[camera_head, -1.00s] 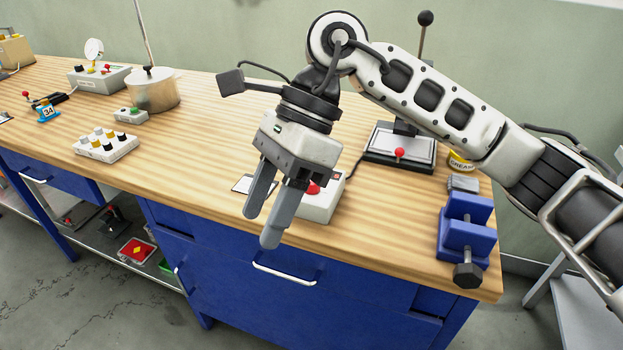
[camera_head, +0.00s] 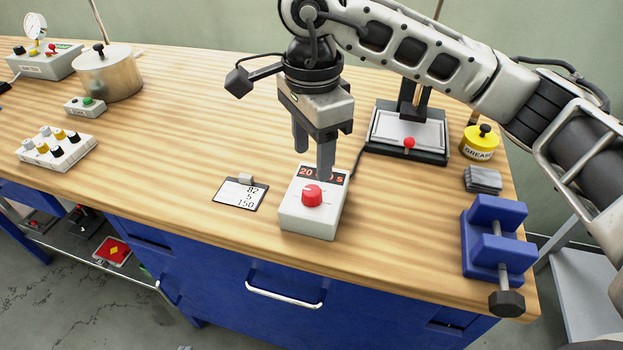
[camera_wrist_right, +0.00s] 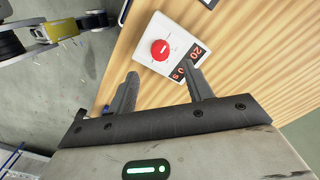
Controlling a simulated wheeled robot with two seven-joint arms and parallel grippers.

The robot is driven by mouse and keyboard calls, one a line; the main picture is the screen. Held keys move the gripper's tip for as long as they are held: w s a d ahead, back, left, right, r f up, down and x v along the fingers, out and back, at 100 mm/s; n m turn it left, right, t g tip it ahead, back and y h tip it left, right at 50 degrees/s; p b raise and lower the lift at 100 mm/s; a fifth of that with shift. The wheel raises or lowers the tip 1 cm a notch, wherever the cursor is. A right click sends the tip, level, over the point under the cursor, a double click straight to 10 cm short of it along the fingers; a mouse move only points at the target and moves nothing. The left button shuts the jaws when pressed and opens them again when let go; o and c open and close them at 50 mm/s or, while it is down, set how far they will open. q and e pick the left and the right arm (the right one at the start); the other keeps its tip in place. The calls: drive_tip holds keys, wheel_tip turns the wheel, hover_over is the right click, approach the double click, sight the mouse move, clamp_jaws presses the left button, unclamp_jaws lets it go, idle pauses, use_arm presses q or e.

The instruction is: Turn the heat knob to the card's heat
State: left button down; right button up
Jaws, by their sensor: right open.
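A white control box (camera_head: 300,222) with a round red knob (camera_head: 312,195) sits near the bench's front edge. Its display (camera_head: 308,172) shows "20" and an "s", with digits between hidden behind a finger. The knob has a pale mark, and it also shows in the right wrist view (camera_wrist_right: 160,50). A card (camera_head: 229,193) with a clip lies left of the box and reads 82, 5, 150. My right gripper (camera_head: 313,162) is open and empty, above the back of the box, apart from the knob. My left gripper is out of view.
A press (camera_head: 408,130) with a red ball knob stands behind right. A yellow grease tin (camera_head: 480,143), grey plates (camera_head: 483,180) and a blue vise (camera_head: 490,238) are at the right. A white block of knobs (camera_head: 55,148) is at the left. Bare wood lies left of the card.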

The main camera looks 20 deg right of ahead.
sight(312, 190)
wheel_tip(312, 190, down, 7)
drive_tip(key=shift+f+p, duration=0.1)
drive_tip(key=shift+p, duration=0.2)
drive_tip(key=c, duration=1)
